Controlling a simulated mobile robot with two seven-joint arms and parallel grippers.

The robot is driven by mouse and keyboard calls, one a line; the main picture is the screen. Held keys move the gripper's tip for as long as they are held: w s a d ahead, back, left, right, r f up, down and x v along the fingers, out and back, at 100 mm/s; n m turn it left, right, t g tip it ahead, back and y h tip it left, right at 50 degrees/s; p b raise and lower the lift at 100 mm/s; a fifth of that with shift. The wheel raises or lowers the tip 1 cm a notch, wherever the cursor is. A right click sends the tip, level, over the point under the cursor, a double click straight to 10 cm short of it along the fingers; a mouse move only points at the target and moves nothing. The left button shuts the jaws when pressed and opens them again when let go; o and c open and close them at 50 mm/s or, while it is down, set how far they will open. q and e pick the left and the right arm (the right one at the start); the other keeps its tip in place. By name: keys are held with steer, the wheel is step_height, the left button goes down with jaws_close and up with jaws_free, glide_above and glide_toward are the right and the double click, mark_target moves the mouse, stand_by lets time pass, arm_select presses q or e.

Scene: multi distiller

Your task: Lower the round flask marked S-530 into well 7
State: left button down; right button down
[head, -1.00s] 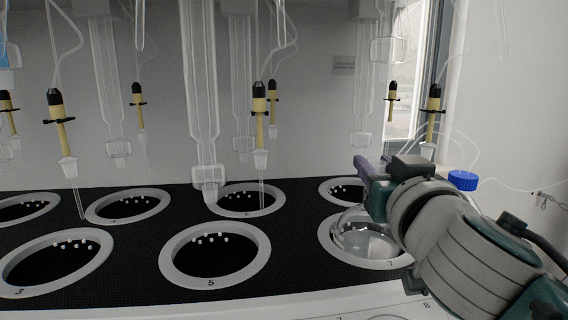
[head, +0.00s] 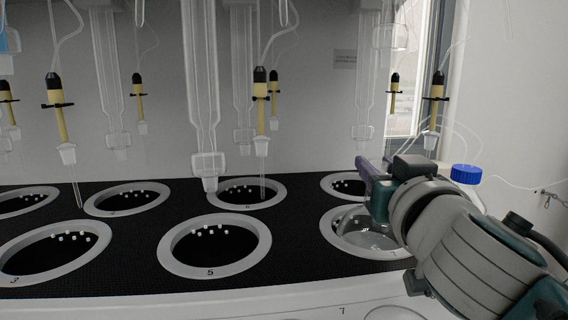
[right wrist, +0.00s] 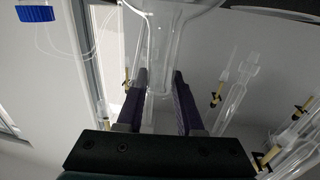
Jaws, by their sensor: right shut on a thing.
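The clear round flask (head: 362,238) sits within the ring of well 7 (head: 333,243) at the right of the front row, its lower part sunk below the rim. My right gripper (head: 370,185) is above the well, with its purple fingers shut on the flask's neck. In the right wrist view the fingers (right wrist: 159,78) flank the clear neck, and the flask body (right wrist: 178,12) shows at the top edge. I cannot read the S-530 mark in either view. Whether the flask touches the bottom of the well is hidden. My left gripper is not in view.
Well 5 (head: 163,250) is empty to the left, and another empty well (head: 325,187) lies behind well 7. Glass columns and yellow-sleeved tubes (head: 261,100) hang over the wells. A blue-capped bottle (head: 465,174) stands right of my right gripper.

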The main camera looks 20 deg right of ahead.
steer(key=shift+f, duration=0.1)
stand_by(0.5)
steer(key=shift+c, duration=2.3)
jaws_free()
steer(key=shift+f, duration=0.1)
steer(key=shift+s, duration=0.1)
steer(key=b+v, duration=0.2)
steer(key=v, duration=0.7)
steer(key=shift+s+a, duration=0.15)
steer(key=shift+s, duration=0.25)
